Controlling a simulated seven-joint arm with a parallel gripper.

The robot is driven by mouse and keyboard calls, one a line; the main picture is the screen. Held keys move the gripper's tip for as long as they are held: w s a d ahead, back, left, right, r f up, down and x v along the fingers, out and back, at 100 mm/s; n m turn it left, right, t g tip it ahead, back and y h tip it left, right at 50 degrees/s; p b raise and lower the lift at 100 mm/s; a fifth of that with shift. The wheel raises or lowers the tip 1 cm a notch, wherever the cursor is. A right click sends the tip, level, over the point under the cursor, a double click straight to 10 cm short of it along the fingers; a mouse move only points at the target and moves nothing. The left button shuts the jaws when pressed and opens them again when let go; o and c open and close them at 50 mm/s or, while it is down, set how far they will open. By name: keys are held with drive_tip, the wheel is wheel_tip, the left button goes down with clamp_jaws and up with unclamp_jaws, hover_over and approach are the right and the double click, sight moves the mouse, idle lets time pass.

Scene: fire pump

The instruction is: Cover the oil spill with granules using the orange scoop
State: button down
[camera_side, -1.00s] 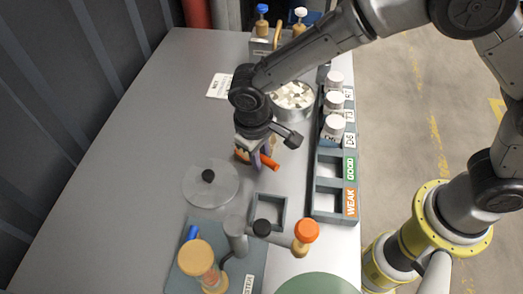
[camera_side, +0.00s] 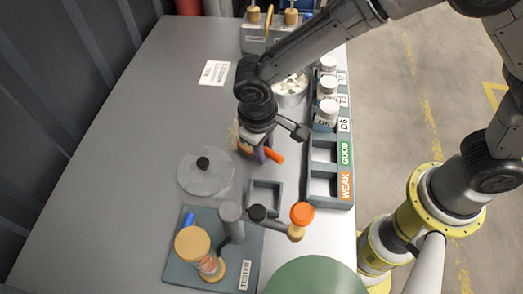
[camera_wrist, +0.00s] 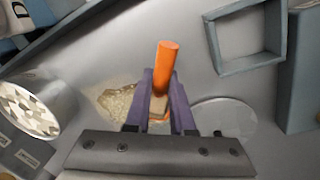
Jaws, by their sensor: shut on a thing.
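My gripper (camera_wrist: 160,102) is shut on the orange scoop (camera_wrist: 166,66), whose handle sticks up between the purple fingers. In the side view the orange handle (camera_side: 275,155) points right from the gripper (camera_side: 257,150), low over the table. The scoop's bowl is mostly hidden by the fingers. A tan, speckled patch of granules (camera_wrist: 117,101) lies on the table just left of the fingers in the wrist view; its edge shows in the side view (camera_side: 232,133). I cannot tell bare oil apart from the patch. A round tin (camera_wrist: 32,110) holds pale chunky pieces.
A clear lid with black knob (camera_side: 203,175) and a small square tray (camera_side: 265,197) lie near the gripper. A rack of white-capped jars (camera_side: 326,110) runs along the right edge. The tester (camera_side: 205,255) stands in front. The table's left side is clear.

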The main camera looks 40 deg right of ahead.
drive_tip(key=shift+w+d+f, duration=0.1)
drive_tip(key=shift+w+d, duration=4.35)
drive_tip(key=shift+d, duration=0.05)
drive_tip(key=shift+s+d, duration=0.75)
drive_tip(key=shift+s, duration=0.05)
drive_tip(key=shift+s+a, duration=4.7)
drive_tip(key=shift+s, duration=0.05)
drive_tip(key=shift+r, duration=3.05)
drive_tip(key=shift+w+r, duration=0.1)
drive_tip(key=shift+r, duration=1.4)
